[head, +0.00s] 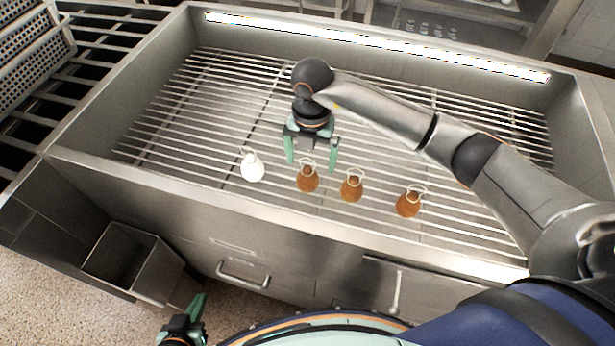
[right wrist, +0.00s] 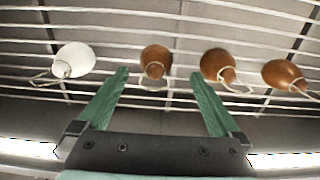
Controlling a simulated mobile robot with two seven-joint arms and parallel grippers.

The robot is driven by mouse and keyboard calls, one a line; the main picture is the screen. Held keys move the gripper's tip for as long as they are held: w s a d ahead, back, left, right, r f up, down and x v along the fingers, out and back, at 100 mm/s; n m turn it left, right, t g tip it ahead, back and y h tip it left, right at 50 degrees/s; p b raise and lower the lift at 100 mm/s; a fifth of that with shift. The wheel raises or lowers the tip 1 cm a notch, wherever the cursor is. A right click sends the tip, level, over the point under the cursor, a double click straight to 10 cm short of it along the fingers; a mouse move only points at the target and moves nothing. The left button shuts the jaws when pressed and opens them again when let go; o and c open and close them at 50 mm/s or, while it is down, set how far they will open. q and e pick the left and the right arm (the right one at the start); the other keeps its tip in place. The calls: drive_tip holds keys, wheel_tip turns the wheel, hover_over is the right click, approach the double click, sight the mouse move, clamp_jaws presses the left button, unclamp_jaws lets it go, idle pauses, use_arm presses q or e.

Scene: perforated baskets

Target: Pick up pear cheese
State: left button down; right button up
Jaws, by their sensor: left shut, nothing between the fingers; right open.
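Several pear-shaped cheeses with string loops stand in a row on the metal rack. One is a white cheese (head: 252,167) at the left of the row. The others are brown: a left brown cheese (head: 307,178), a middle brown cheese (head: 351,187) and a right brown cheese (head: 408,203). My right gripper (head: 312,166) is open, pointing down around the left brown cheese's area. In the right wrist view that brown cheese (right wrist: 156,60) lies between and beyond the open fingertips, apart from them. My left gripper (head: 196,308) is shut and empty, low in front of the counter.
The rack (head: 215,95) of parallel bars sits inside a steel basin with raised walls (head: 200,190). The rack behind the cheeses is clear. A small open metal bin (head: 130,262) hangs at the front left. Perforated baskets (head: 25,45) stand at the far left.

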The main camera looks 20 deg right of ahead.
sight(307, 168)
drive_tip(key=f, duration=0.5)
drive_tip(key=shift+a+f, duration=0.15)
drive_tip(key=shift+a, duration=0.2)
drive_tip(key=shift+w, duration=0.1)
drive_tip(key=c, duration=1.5)
